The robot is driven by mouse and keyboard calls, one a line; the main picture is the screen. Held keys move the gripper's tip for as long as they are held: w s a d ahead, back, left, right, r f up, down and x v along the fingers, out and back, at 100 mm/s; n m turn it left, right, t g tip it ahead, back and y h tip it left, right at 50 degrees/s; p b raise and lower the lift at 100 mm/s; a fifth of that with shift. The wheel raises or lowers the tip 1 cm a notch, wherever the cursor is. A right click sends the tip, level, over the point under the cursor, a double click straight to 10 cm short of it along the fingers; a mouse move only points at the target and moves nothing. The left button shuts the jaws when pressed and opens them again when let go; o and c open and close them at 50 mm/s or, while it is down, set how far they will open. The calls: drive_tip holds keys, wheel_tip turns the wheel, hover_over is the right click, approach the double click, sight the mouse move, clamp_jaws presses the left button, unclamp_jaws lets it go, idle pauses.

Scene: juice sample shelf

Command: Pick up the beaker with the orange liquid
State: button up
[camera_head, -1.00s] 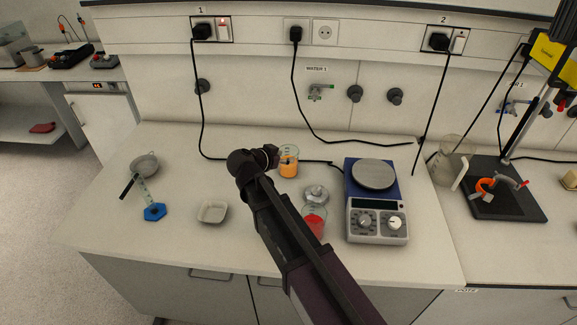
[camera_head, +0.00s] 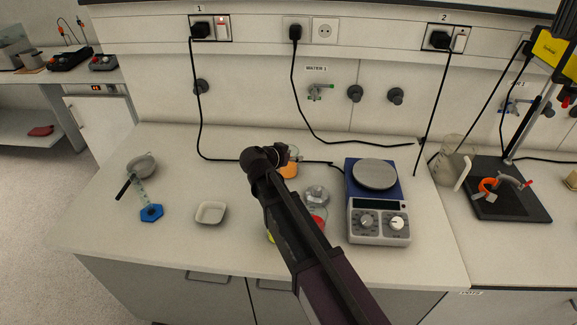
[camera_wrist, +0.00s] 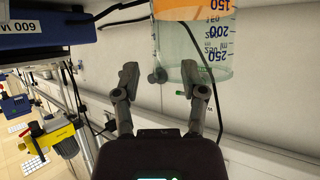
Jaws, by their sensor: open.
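The beaker with the orange liquid (camera_head: 290,171) stands on the bench behind the end of my arm, which hides part of it. In the wrist view the clear beaker (camera_wrist: 208,45) appears inverted at the upper right, with blue volume marks and a strip of orange at the top edge. My gripper (camera_wrist: 160,78) is open and empty. Its right fingertip overlaps the beaker's lower part in the picture, while the left fingertip lies left of it. I cannot tell whether they touch. In the head view the fingers are hard to make out.
A beaker with red liquid (camera_head: 319,221) is partly hidden behind my arm, near a small metal-looking dish (camera_head: 316,195). Black cables run behind.

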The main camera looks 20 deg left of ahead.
idle(0.5)
clamp_jaws()
